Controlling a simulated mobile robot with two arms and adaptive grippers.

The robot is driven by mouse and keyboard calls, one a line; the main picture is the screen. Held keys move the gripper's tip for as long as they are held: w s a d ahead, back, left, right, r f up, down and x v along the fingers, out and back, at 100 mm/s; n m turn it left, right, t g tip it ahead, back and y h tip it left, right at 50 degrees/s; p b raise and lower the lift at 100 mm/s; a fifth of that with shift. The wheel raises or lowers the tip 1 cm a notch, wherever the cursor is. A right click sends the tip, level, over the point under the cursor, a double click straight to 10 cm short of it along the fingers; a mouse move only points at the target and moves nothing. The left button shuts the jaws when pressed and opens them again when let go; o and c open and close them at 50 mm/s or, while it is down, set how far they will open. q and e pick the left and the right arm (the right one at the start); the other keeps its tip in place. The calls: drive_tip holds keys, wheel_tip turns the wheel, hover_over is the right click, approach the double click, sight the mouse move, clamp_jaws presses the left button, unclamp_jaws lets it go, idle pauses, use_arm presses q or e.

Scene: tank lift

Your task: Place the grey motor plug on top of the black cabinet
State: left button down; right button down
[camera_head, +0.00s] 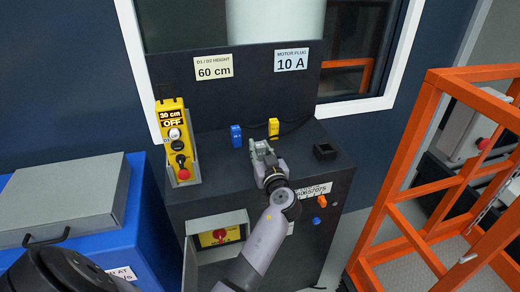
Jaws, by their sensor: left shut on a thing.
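The black cabinet (211,150) stands in the middle, with a flat top and a tall back panel. My right gripper is not in view.
A blue plug (236,136) and a yellow plug (273,127) stand on the cabinet top behind my gripper. A black square socket (325,152) is to the right. A yellow control box (176,140) is at left. An orange frame (407,160) stands at right.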

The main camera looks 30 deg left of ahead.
use_arm(q)
drive_tip(key=shift+f+b, duration=0.2)
drive_tip(key=shift+b, duration=0.15)
drive_tip(key=c, duration=1.7)
unclamp_jaws()
drive_tip(key=o, duration=0.4)
drive_tip(key=shift+c, duration=0.2)
drive_tip(key=shift+r, duration=0.15)
